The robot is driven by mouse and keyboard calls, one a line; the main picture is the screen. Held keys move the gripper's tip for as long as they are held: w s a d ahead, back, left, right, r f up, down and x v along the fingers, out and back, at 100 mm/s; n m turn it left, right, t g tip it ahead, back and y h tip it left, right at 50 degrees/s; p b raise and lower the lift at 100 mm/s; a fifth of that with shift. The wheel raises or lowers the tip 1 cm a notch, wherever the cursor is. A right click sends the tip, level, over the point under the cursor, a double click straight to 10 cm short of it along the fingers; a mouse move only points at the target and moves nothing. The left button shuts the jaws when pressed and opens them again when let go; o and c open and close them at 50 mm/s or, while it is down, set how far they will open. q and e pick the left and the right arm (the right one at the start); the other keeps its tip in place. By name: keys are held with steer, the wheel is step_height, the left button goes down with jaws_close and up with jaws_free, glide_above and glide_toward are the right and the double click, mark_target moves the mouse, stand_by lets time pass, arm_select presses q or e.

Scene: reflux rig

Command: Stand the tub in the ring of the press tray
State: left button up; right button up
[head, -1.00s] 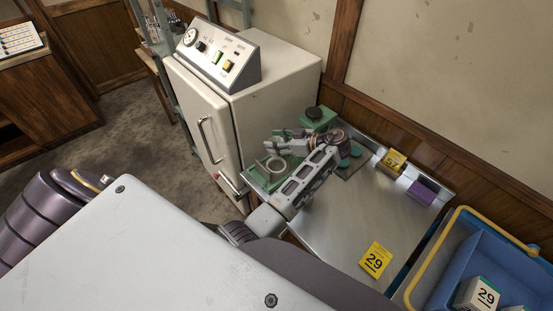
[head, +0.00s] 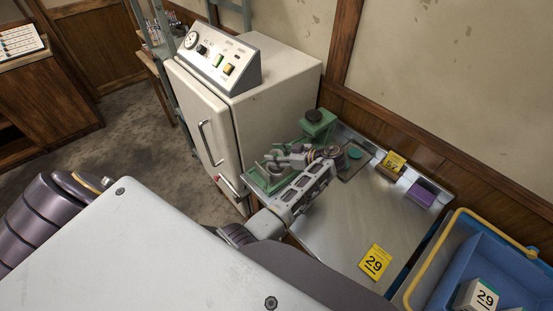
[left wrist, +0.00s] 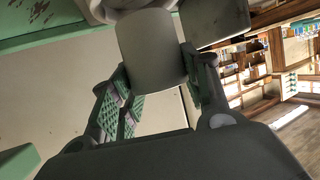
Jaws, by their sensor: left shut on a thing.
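My left gripper (head: 272,160) is at the green press tray (head: 256,182), beside the white cabinet. In the left wrist view, my left gripper (left wrist: 150,85) is shut on a plain grey-white tub (left wrist: 152,50), with a green-padded finger on each side. In the head view the fingers largely hide the tub. The pale ring (head: 275,170) of the tray shows partly beneath the fingers. A pale rounded edge (left wrist: 105,8) shows just beyond the tub in the wrist view; I cannot tell whether they touch. My right gripper is out of view.
A green press with a black knob (head: 315,117) stands behind the tray. A teal disc (head: 354,152) lies to its right. A blue bin (head: 490,250) is at right.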

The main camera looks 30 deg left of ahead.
arm_select(q)
steer(key=shift+f, duration=1.25)
steer(key=shift+f, duration=0.1)
steer(key=o, duration=1)
